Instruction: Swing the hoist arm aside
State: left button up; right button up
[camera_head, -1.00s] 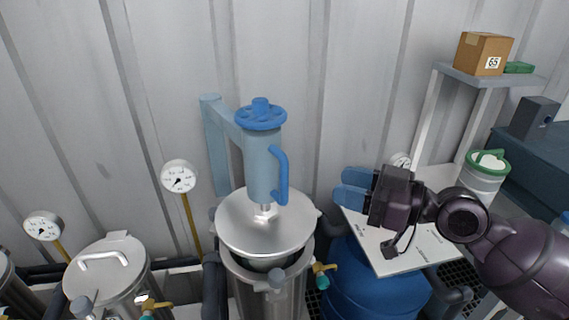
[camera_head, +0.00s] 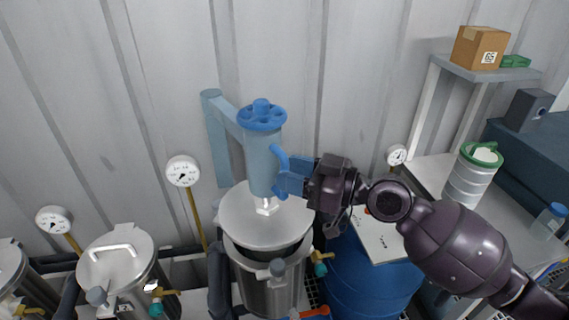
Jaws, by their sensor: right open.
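The hoist arm (camera_head: 228,112) is a light blue bracket by the wall. It carries an upright cylinder (camera_head: 262,160) with a blue handwheel (camera_head: 262,113) on top and a blue curved handle on its right side (camera_head: 279,158). A silver lid (camera_head: 262,225) hangs below the cylinder, over an open-topped steel vessel (camera_head: 268,290). My right gripper (camera_head: 284,178) is open, with its blue fingers at the handle; they partly hide its lower end. I cannot tell whether they touch it. My left gripper is not in view.
A closed steel vessel (camera_head: 118,262) stands at the left, with gauges (camera_head: 184,171) near the wall. A blue barrel (camera_head: 365,285) with a white board (camera_head: 375,238) stands under my right arm. A shelf (camera_head: 485,70) with a cardboard box (camera_head: 480,47) is at the right.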

jog(key=shift+x, duration=0.85)
grip_shut()
